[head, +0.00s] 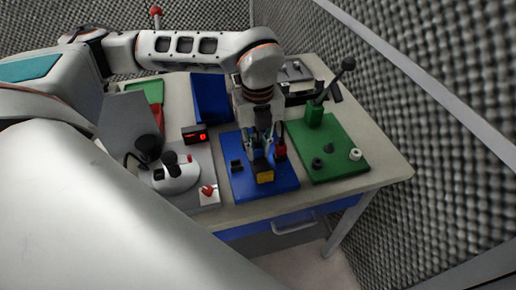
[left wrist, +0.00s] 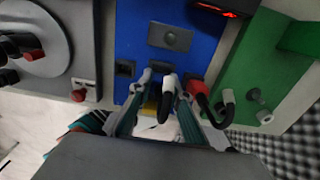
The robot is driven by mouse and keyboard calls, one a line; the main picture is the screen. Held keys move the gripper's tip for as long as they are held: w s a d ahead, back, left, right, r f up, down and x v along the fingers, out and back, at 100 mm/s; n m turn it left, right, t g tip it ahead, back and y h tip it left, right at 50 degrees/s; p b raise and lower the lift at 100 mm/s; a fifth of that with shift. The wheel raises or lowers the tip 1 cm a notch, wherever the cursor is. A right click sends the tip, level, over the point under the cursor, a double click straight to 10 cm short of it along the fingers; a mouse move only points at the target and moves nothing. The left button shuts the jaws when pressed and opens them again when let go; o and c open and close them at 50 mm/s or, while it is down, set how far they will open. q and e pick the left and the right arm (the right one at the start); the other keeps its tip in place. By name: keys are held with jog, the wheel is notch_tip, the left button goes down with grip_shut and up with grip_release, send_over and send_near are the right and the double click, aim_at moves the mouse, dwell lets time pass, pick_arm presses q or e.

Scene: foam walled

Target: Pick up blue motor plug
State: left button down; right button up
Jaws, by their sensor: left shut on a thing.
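My left gripper (head: 262,142) points down over the blue board (head: 280,185) on the table. In the left wrist view its two teal fingers reach the board, and the fingertips (left wrist: 157,80) are close together. The gripper is shut on the blue motor plug (left wrist: 168,87), which is mostly hidden between the fingers. A thick black cable (left wrist: 166,125) curls from it toward the camera. A red plug (head: 281,151) stands beside the gripper on the right, with its own black cable. The plug's lower end is hidden, so I cannot tell whether it is seated. My right gripper is not in view.
A yellow block (head: 265,177) sits at the board's front. A green board (head: 335,155) with a lever and knobs lies to the right. A grey control panel (head: 180,165) with black knobs and a red-lit display (head: 197,135) are to the left. Foam walls stand close by.

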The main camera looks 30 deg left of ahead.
pick_arm(q)
notch_tip(320, 180, up, 20)
dwell(0.4)
jog(key=shift+f, duration=0.1)
